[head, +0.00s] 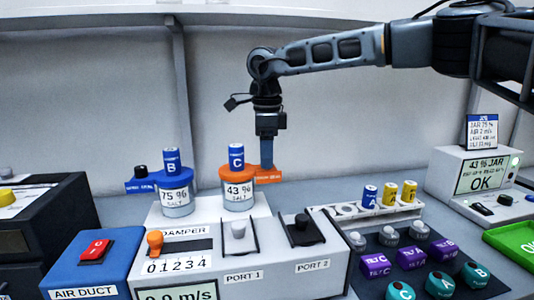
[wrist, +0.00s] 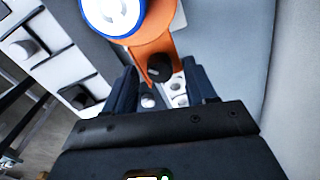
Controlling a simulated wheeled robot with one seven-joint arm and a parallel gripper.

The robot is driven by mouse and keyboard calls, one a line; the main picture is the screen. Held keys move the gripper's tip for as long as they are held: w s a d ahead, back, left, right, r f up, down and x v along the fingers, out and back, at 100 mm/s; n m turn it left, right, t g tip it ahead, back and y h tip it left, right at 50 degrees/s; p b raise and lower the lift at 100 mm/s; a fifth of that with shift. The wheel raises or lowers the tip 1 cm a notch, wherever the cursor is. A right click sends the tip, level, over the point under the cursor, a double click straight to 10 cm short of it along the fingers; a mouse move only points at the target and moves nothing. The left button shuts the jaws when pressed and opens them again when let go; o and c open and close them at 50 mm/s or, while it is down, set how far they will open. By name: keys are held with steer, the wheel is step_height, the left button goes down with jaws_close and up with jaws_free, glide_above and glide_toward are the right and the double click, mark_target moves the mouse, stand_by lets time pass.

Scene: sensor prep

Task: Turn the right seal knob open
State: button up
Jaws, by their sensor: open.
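The right jar (head: 238,197) reads 43 % and has an orange lid with a side tab (head: 270,180). A blue can marked C (head: 236,158) stands on the lid. In the wrist view a dark knob (wrist: 159,68) sits on the orange tab (wrist: 155,45). My gripper (head: 266,162) points straight down over this tab and hides the knob in the head view. In the wrist view my open gripper (wrist: 160,85) has one finger on each side of the knob, with gaps visible. I cannot tell how far down the fingertips reach.
The left jar (head: 177,204) reads 75 % and has a blue tab with a black knob (head: 141,171). A port box (head: 240,262) with levers stands in front. A can rack (head: 360,212) and coloured knobs (head: 410,258) are to the right.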

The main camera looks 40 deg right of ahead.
step_height(320, 180, up, 8)
steer(key=shift+s+a+f, duration=0.1)
steer(key=shift+f, duration=0.05)
stand_by(0.7)
